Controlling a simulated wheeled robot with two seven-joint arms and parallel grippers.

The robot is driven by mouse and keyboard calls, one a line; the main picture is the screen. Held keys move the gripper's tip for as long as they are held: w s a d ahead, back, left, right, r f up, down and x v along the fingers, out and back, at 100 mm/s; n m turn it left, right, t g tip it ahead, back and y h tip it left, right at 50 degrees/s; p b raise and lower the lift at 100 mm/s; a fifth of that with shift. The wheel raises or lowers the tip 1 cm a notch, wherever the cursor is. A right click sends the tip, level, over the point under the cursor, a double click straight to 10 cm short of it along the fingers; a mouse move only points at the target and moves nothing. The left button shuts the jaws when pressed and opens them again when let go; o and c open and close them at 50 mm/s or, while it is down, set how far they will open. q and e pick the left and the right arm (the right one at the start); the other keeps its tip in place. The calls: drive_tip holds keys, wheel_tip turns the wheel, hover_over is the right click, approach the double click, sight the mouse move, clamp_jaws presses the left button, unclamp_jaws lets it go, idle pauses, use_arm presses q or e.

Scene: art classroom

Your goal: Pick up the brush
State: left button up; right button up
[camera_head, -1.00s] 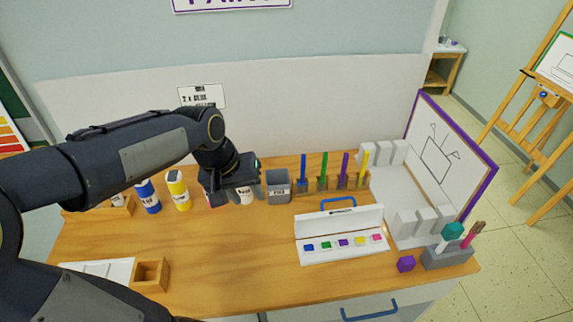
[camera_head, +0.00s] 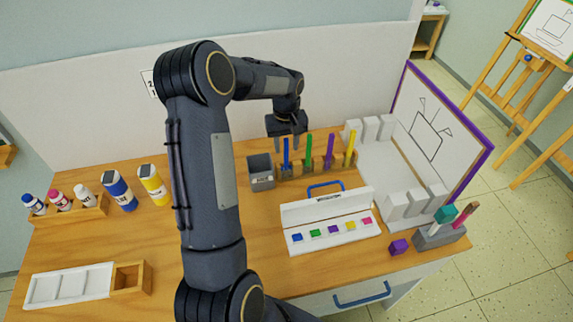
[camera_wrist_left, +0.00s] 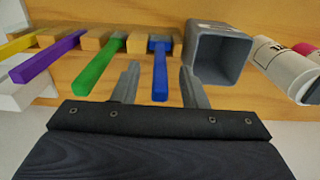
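A blue brush-like stick (camera_head: 286,163) stands upright in a wooden holder block at the back of the table. It also shows in the left wrist view (camera_wrist_left: 160,82). My left gripper (camera_head: 288,147) is above it, pointing down. In the left wrist view, its open fingers (camera_wrist_left: 158,69) lie on either side of the blue stick, with gaps on both sides. A green stick (camera_head: 308,152), a purple stick (camera_head: 330,147) and a yellow stick (camera_head: 350,147) stand to the right in similar blocks. My right gripper is out of view.
A grey cup (camera_head: 261,178) stands just left of the blue stick. A white paint box (camera_head: 357,236) lies in front. Bottles (camera_head: 154,185) stand at the left.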

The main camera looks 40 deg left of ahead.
sight(286, 167)
use_arm(q)
wheel_tip(286, 167, down, 4)
drive_tip(key=shift+r+b, duration=0.25)
drive_tip(key=shift+b, duration=0.5)
drive_tip(key=shift+r, duration=0.1)
clamp_jaws()
